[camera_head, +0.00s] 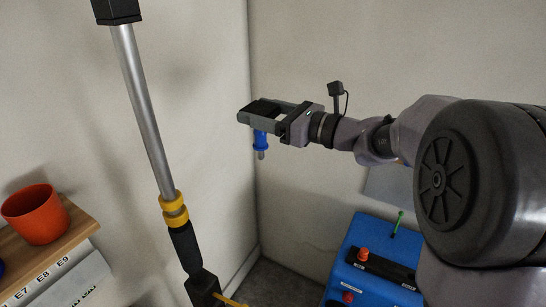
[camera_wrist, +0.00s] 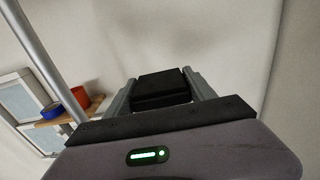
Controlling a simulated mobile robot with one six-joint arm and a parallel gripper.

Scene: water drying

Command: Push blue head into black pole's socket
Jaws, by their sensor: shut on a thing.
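The blue head (camera_head: 260,141) hangs below my gripper (camera_head: 256,111), pointing down, with a small grey tip at its lower end. A black block (camera_head: 264,106) sits between the fingers above it and also shows in the wrist view (camera_wrist: 162,84). My gripper is shut on this piece, well to the right of the pole and apart from it. The pole (camera_head: 146,105) stands slightly tilted at left, with a silver shaft, yellow collars (camera_head: 174,209), a black lower part (camera_head: 186,247) and a black block on top (camera_head: 117,10). I cannot make out a socket opening.
An orange-red pot (camera_head: 36,214) stands on a wooden shelf (camera_head: 78,226) at left, above labels. A blue box (camera_head: 345,268) with red knobs and a green stick (camera_head: 397,224) is at lower right. Pale walls meet in a corner behind my gripper. The space between gripper and pole looks clear.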

